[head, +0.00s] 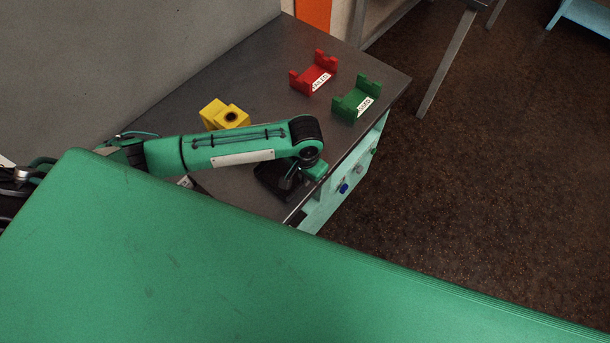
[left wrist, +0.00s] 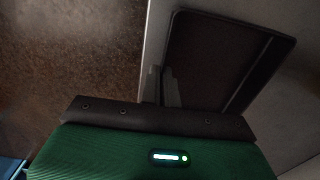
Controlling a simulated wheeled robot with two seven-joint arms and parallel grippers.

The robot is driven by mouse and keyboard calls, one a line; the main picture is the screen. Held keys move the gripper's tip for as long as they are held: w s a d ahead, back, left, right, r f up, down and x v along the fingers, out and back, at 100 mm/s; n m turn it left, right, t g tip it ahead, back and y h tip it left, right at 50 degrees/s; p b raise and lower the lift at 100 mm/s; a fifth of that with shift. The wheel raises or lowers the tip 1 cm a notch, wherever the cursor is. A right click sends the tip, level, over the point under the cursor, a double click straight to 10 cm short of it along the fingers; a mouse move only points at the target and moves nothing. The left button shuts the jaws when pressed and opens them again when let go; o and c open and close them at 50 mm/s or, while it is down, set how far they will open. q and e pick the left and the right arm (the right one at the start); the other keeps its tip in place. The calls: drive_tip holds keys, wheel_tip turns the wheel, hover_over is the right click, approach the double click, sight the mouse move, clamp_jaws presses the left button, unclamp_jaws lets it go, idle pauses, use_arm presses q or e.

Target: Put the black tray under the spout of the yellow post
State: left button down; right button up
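The black tray (head: 270,184) lies on the grey bench top near its front edge, partly covered by my left arm in the head view. It fills much of the upper right of the left wrist view (left wrist: 220,62). My left gripper (head: 290,181) points down at the tray's edge. In the left wrist view its fingers (left wrist: 165,88) are at the tray's near side wall, and whether they press on it is unclear. My right gripper is out of view.
A red holder (head: 314,73) and a green holder (head: 357,98), both with white labels, stand on the bench (head: 280,65) towards the far right. A grey wall bounds the bench at the left. Knobs (head: 344,188) sit on its front panel. Open floor lies to the right.

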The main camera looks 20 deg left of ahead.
use_arm(q)
drive_tip(key=shift+f, duration=0.4)
drive_tip(key=c, duration=1.7)
unclamp_jaws()
drive_tip(key=shift+f, duration=0.1)
